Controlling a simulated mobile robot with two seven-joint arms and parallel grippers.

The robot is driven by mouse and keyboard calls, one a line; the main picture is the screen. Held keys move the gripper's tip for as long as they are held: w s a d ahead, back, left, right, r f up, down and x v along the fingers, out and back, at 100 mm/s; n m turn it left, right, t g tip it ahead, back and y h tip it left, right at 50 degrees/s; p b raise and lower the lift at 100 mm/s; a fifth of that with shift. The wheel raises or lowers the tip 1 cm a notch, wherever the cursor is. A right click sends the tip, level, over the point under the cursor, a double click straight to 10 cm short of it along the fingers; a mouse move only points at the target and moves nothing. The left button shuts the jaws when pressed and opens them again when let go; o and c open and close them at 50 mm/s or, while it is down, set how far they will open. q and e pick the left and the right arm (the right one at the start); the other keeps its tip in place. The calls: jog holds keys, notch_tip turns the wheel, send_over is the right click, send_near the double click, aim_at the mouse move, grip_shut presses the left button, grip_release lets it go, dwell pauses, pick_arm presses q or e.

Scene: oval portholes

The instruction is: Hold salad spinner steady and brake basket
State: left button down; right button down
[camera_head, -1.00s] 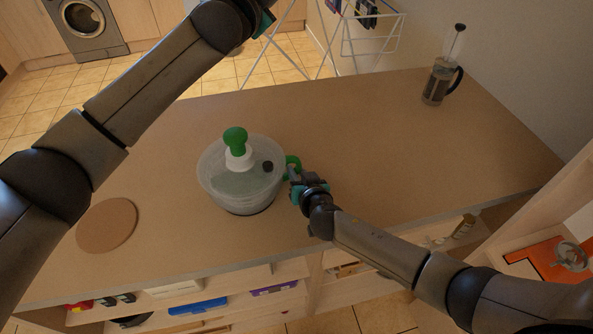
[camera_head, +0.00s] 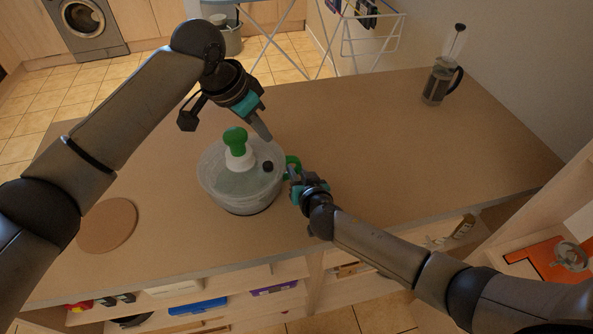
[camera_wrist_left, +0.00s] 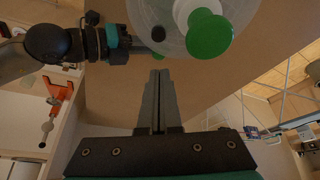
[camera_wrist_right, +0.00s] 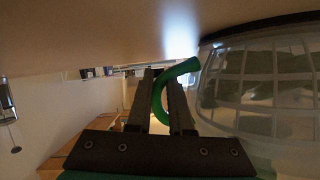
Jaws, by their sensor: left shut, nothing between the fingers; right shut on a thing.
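The salad spinner (camera_head: 240,190) stands upright on the counter, a clear bowl with a pale lid, a green-topped white pump knob (camera_head: 236,142) and a small black button (camera_head: 268,166) on the lid. A green side handle (camera_head: 292,163) sticks out at its right. My right gripper (camera_head: 292,176) is shut on this handle, which shows between its fingers in the right wrist view (camera_wrist_right: 160,100). My left gripper (camera_head: 267,136) is shut and empty, above and just behind the lid on the button side. In the left wrist view its fingers (camera_wrist_left: 159,75) point toward the lid's edge.
A round brown board (camera_head: 107,225) lies on the counter (camera_head: 380,150) at the left. A French press (camera_head: 441,80) stands at the far right. The counter between is clear. A drying rack (camera_head: 375,40) stands behind, and open shelves lie below the front edge.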

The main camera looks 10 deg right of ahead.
aim_at(270, 162)
pick_arm(q)
jog(key=shift+f, duration=3.7)
dwell(0.4)
jog(key=shift+r, duration=3.05)
pick_arm(e)
jog(key=c, duration=0.7)
grip_release()
jog(key=shift+c, duration=0.2)
jog(key=shift+s, duration=0.15)
